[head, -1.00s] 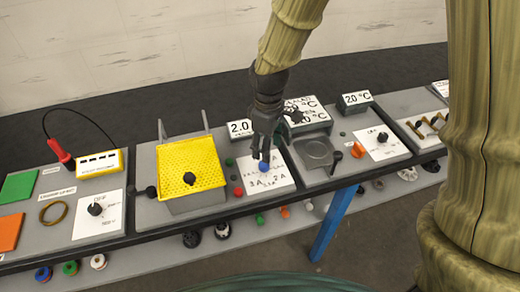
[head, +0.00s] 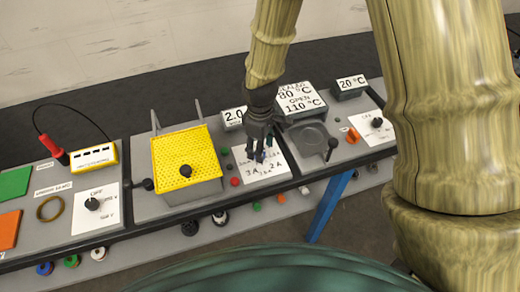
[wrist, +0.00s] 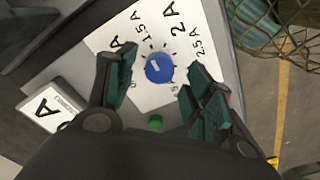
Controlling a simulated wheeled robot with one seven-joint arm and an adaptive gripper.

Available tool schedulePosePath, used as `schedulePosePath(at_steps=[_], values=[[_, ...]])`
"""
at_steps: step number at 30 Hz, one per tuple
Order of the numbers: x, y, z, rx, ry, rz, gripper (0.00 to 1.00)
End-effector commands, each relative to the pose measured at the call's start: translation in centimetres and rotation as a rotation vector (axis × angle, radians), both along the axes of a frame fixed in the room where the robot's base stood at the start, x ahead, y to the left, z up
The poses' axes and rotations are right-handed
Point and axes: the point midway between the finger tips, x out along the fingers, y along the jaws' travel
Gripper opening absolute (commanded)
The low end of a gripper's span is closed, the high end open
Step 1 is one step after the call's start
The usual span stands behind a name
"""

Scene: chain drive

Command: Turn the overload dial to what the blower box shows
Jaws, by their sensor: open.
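The blue overload dial (wrist: 159,68) sits on a white card (wrist: 150,95) printed with amp values, among them 1.5 A, 2 A and 2.5 A. A short white mark shows on the dial, pointing roughly towards the 1.5 A side. My gripper (wrist: 160,82) is open, with one finger on each side of the dial; contact cannot be told. In the head view my gripper (head: 259,152) is low over the card (head: 277,165) and mostly hides the dial. A grey box behind it has a sign (head: 233,115) reading 2.0, its right part hidden. A tilted sign (wrist: 52,105) in the wrist view shows an A.
A yellow mesh cover (head: 186,160) stands left of the card. A round grey pan (head: 309,138) and a black knob (head: 333,144) are at its right. A green button (wrist: 155,122) is close to the dial, and a red one (head: 235,182) is nearby.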

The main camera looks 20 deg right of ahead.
Motion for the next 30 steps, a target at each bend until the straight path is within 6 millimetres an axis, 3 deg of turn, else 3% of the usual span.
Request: schedulePosePath(at_steps=[9,20,21,28,30], values=[[0.0,0.0,-2.2,0.0,0.001,0.0,0.53],[0.1,0.0,-2.6,0.001,-0.001,0.0,0.53],[0.0,0.0,-2.6,0.001,-0.001,0.0,0.51],[0.0,0.0,-2.6,0.001,-0.001,0.0,0.09],[0.0,0.0,-2.6,0.001,-0.001,0.0,0.07]])
